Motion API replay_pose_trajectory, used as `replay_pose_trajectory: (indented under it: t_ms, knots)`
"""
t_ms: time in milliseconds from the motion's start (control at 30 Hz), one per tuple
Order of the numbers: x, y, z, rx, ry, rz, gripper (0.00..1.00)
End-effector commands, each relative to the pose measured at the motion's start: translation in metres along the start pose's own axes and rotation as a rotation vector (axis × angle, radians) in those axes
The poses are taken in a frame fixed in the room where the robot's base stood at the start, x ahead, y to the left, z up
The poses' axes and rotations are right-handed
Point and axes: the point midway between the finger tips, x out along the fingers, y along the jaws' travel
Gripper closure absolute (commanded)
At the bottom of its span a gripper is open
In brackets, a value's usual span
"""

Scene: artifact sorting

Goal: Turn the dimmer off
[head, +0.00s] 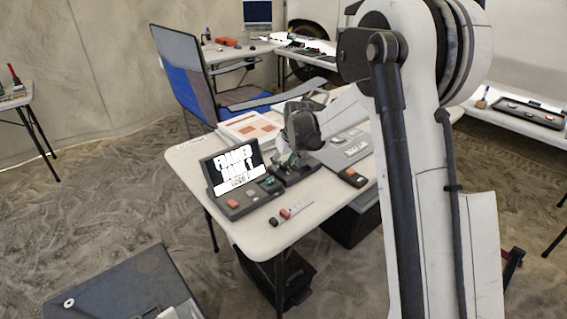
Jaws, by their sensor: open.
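My gripper (287,160) is over the middle of the white folding table, pointing down, with its fingers apart. It is just above or at a dark control panel (298,174); whether it touches is too small to tell. To its left stands a dark console with a lit text screen (236,166) and several buttons and knobs on its base. A grey panel with light switches (348,146) lies right of my gripper. I cannot tell for certain which control is the dimmer. My gripper and wrist hide part of the dark panel.
The white table (262,232) has bare surface along its front. A small dark box (352,177) and a strip with a red block (286,213) lie there. An open binder or papers (248,127) lie behind. A blue chair (187,75) stands at the back edge.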

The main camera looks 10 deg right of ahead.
Motion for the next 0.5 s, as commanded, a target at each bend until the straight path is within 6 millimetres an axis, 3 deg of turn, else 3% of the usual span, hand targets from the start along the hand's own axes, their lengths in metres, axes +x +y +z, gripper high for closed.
replay_pose_trajectory:
  t_ms: [167, 500]
  knots:
    - [-0.009, 0.0, 0.0, 0.0, 0.0, 0.0, 0.59]
    - [-0.069, 0.0, 0.0, 0.0, 0.0, 0.0, 0.59]
